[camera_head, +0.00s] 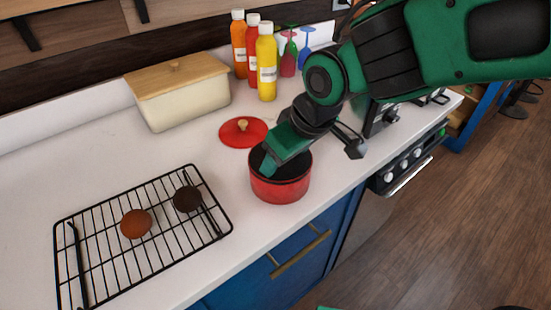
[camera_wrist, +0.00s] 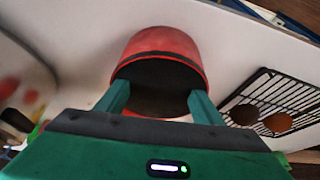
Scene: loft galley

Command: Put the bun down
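A round orange-brown bun (camera_head: 135,223) lies on the black wire rack (camera_head: 222,226) at the left of the counter. It also shows in the wrist view (camera_wrist: 278,122). My gripper (camera_head: 270,165) points down at the red pot (camera_head: 280,188), with a fingertip at or inside its open mouth in the head view. In the wrist view, the two green fingers of my gripper (camera_wrist: 158,94) are spread apart with the pot's dark interior (camera_wrist: 158,92) between them. Nothing shows held between them. The pot's floor is too dark to make out.
A dark round patty-like piece (camera_head: 187,199) lies on the rack beside the bun. A red lid (camera_head: 243,131) lies behind the pot. A cream bread box (camera_head: 180,95), sauce bottles (camera_head: 266,65) and coloured glasses (camera_head: 289,55) stand at the back. Bare counter separates rack and pot.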

